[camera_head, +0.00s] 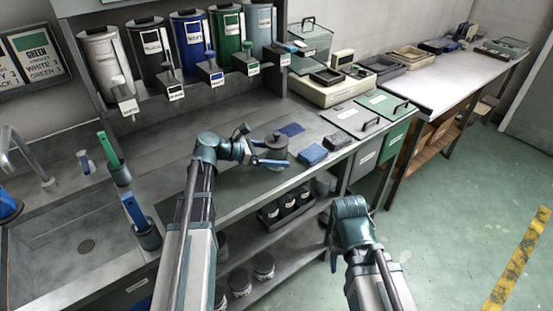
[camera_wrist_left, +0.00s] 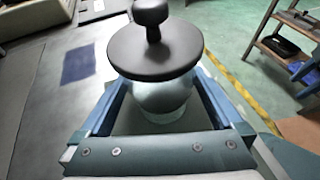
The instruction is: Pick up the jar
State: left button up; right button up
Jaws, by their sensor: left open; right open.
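The jar (camera_head: 274,147) stands on the grey worktop, with a wide dark lid and a round knob. In the left wrist view the jar's lid (camera_wrist_left: 154,48) covers much of the upper middle, with the pale rounded body below it. My left gripper (camera_head: 266,161) is at the jar, its blue fingers open. In the left wrist view the open fingers of my left gripper (camera_wrist_left: 160,105) lie on either side of the jar's body, with gaps visible. The lid hides part of the body and fingertips. My right gripper (camera_head: 334,262) is open and empty, low beside the worktop's front edge.
Blue cloths (camera_head: 312,154) lie right of the jar, and a flat blue patch (camera_head: 291,130) lies behind it. Labelled dispensers (camera_head: 188,42) line the back. A sink (camera_head: 80,235) is at left. Small jars (camera_head: 287,204) stand on the shelf below.

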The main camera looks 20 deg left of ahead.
aim_at(270, 143)
pick_arm(q)
jog(key=shift+c, duration=0.3)
grip_shut()
jog(key=shift+r, duration=0.15)
jog(key=shift+r+p, duration=0.9)
jog(key=shift+p, duration=0.1)
notch_tip(270, 143, up, 2)
jog(key=shift+r+p, duration=0.1)
jog(key=shift+p, duration=0.95)
jog(key=s+a, duration=0.1)
jog(key=s, duration=0.3)
jog(key=s+a, duration=0.1)
jog(key=s, duration=0.4)
jog(key=s+a, duration=0.2)
jog(key=s, duration=0.2)
jog(key=shift+s+r+p, duration=0.35)
jog(key=shift+p, duration=0.05)
jog(key=shift+s+a, duration=0.25)
jog(key=shift+s, duration=0.55)
jog(key=shift+r, duration=0.15)
